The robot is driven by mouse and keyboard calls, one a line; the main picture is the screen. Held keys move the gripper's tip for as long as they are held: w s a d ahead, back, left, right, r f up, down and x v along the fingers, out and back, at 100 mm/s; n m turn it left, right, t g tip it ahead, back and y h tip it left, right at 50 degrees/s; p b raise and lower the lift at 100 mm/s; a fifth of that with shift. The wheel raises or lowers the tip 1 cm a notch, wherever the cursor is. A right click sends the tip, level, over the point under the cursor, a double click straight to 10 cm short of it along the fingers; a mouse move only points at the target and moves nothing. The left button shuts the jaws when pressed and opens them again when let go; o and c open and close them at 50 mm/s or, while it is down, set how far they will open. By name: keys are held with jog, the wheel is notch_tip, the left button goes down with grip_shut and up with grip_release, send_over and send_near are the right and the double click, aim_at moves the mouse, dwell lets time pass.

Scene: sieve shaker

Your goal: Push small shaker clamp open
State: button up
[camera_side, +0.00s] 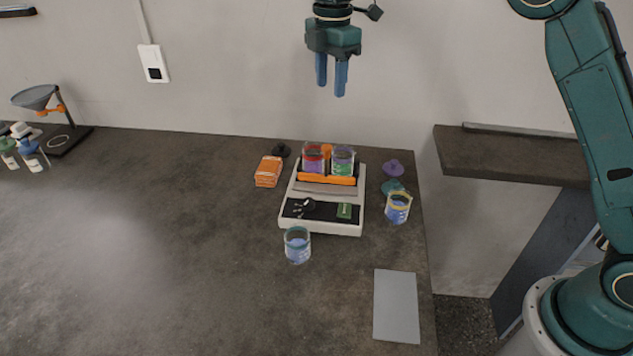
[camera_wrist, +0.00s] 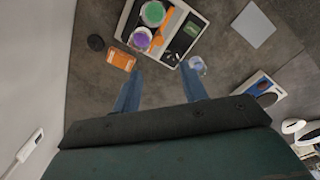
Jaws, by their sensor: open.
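The small shaker (camera_side: 322,226) is a white machine with a dark front panel and stands near the table's right side. It also shows at the top of the wrist view (camera_wrist: 191,33). Two jars stand on it, one red and purple (camera_side: 313,158), one green and purple (camera_side: 343,160). An orange bar (camera_side: 327,180), apparently the clamp, runs along in front of the jars. In the wrist view an orange part (camera_wrist: 157,41) lies beside them; I cannot tell its exact position. My gripper (camera_side: 331,88) is open and empty, fingers pointing down, high above and behind the shaker.
A jar with blue contents (camera_side: 297,246) stands in front of the shaker and a yellow-rimmed jar (camera_side: 398,208) to its right. An orange stack (camera_side: 268,172) lies left, a purple lid (camera_side: 392,168) right. A grey pad (camera_side: 396,305) lies near the right edge. The table's left middle is clear.

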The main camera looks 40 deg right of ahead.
aim_at(327, 146)
jog(key=shift+w+a+f, duration=0.1)
jog(key=shift+w+f, duration=0.1)
jog(key=shift+f, duration=0.05)
jog(key=shift+f, duration=0.15)
notch_tip(327, 146, down, 14)
jog(key=shift+r, duration=0.25)
dwell(0.5)
grip_shut()
